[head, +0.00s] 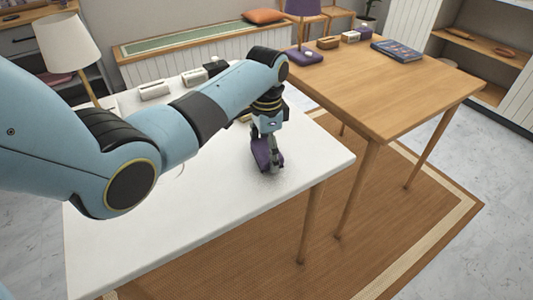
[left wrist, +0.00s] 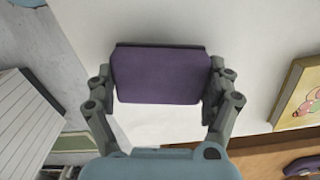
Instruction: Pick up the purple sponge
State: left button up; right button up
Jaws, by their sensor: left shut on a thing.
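The purple sponge (head: 262,152) is at the right part of the white table (head: 210,207) in the head view. My left gripper (head: 268,158) points down over it, with its fingers on the sponge. In the left wrist view the sponge (left wrist: 160,76) is a dark purple block spanning the gap between the two fingers of my left gripper (left wrist: 160,88), which is shut on it. I cannot tell whether the sponge touches the tabletop. My right gripper is not in view.
A white lamp (head: 68,42) stands at the left. Small boxes line the white table's back edge. Its front is clear.

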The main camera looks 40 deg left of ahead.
pick_arm(q)
notch_tip(320, 180, up, 2)
jog(key=shift+w+r, duration=0.1)
jog(key=w+d+r, duration=0.3)
jog(key=d+r, duration=0.4)
jog(key=d, duration=0.4)
jog(key=shift+d, duration=0.15)
